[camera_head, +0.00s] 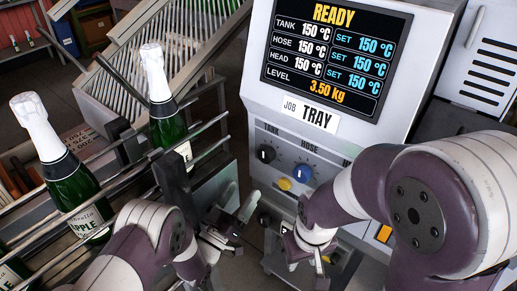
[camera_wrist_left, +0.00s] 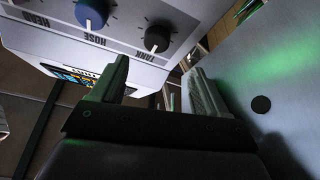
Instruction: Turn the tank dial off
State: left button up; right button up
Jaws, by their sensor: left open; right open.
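The tank dial (camera_head: 265,154) is a black knob under the TANK label on the grey machine's panel. It also shows in the left wrist view (camera_wrist_left: 157,38), where the panel appears upside down. My left gripper (camera_head: 240,212) is open and empty, below and left of the tank dial and apart from it. Its two fingers (camera_wrist_left: 155,88) show in the left wrist view with the dial beyond them. My right gripper (camera_head: 302,245) is open, lower on the panel's front; its fingertips are partly hidden by the wrist.
The screen (camera_head: 325,52) reads READY, tank 150 °C. Foil-topped bottles (camera_head: 163,100) stand in a railed rack (camera_head: 215,118) at left, close to my left arm.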

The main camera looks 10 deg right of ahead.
aim_at(264, 159)
pick_arm(q)
jog(key=x, duration=1.1)
jog(key=shift+s+d+p, duration=0.15)
jog(key=shift+p, duration=0.2)
jog(key=c, duration=1)
